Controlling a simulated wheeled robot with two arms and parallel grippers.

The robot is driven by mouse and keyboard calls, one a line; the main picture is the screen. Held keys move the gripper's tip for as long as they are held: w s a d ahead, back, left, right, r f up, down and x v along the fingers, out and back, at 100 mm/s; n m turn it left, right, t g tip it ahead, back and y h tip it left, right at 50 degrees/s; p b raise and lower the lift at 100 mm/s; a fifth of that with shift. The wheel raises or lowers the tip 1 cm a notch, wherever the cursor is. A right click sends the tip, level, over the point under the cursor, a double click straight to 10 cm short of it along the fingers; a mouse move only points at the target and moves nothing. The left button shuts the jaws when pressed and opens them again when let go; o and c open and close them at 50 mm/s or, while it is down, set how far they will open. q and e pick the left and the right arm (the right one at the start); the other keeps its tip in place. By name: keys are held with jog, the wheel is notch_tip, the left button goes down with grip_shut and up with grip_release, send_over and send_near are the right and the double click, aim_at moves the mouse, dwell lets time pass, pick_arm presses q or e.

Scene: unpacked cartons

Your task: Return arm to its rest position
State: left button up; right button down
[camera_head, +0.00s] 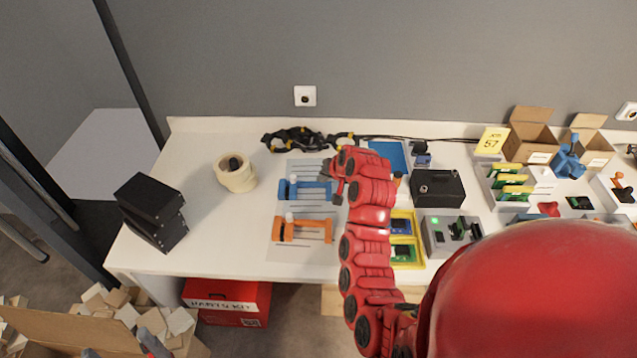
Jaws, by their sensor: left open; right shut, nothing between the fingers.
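My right arm, red and jointed, reaches from the lower right over the table. Its gripper (335,182) is shut with nothing seen between the fingers, just right of a blue clamp-like tool (305,189) on a grey mat. Whether it touches the tool I cannot tell. An orange tool (303,230) lies nearer on the same mat. My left gripper (120,348) shows only as grey fingertips at the bottom left edge, apart from each other, above an open carton. The rest of the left arm is out of view.
The white table (215,215) holds a tape roll (235,174), black boxes (152,212), a black device (437,188), yellow trays (404,252) and small cartons (530,135). The carton (60,335) and a red box (228,300) are below. The table's left middle is clear.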

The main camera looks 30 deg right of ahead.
jog(key=shift+v, duration=1.3)
